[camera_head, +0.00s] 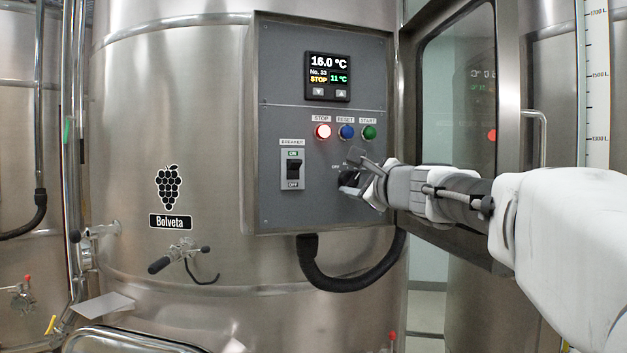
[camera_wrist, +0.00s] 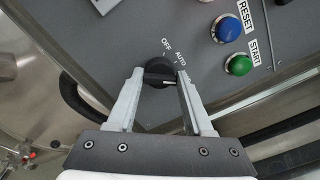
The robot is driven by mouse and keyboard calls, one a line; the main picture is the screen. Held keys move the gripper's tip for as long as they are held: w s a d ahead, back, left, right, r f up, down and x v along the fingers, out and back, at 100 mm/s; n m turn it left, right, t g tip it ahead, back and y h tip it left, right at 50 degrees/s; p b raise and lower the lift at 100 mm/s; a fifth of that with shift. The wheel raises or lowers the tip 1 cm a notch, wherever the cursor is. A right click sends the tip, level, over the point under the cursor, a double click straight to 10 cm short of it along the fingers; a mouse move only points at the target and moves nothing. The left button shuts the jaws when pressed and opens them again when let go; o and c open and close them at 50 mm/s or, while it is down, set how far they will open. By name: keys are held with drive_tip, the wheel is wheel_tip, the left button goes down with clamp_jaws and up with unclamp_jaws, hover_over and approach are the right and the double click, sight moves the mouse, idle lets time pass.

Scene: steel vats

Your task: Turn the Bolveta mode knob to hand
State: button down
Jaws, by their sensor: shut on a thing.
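The Bolveta vat (camera_head: 170,222) carries a grey control panel (camera_head: 275,215). The mode knob (camera_wrist: 158,71) is black and round, low on this panel. In the wrist view it sits between the two fingertips of my gripper (camera_wrist: 159,78), which is shut on it. The labels OFF (camera_wrist: 166,45) and AUTO (camera_wrist: 180,60) show beside it. A short white mark on the knob points right, toward the right finger, past AUTO. No hand label is visible; the finger may cover it. In the head view my gripper (camera_head: 362,183) largely hides the knob.
A breaker switch (camera_head: 293,170) is left of the knob. The lit red stop button (camera_head: 323,131), blue reset button (camera_head: 346,132) and green start button (camera_head: 369,132) are above. A display (camera_head: 328,77) reads STOP. A door frame (camera_head: 507,130) stands close on the right, behind my arm.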

drive_tip(key=shift+m, duration=0.6)
drive_tip(key=shift+c, duration=1.4)
unclamp_jaws()
drive_tip(key=v, duration=1.7)
drive_tip(key=shift+s+b, duration=0.2)
drive_tip(key=shift+b, duration=0.25)
drive_tip(key=shift+f, duration=0.15)
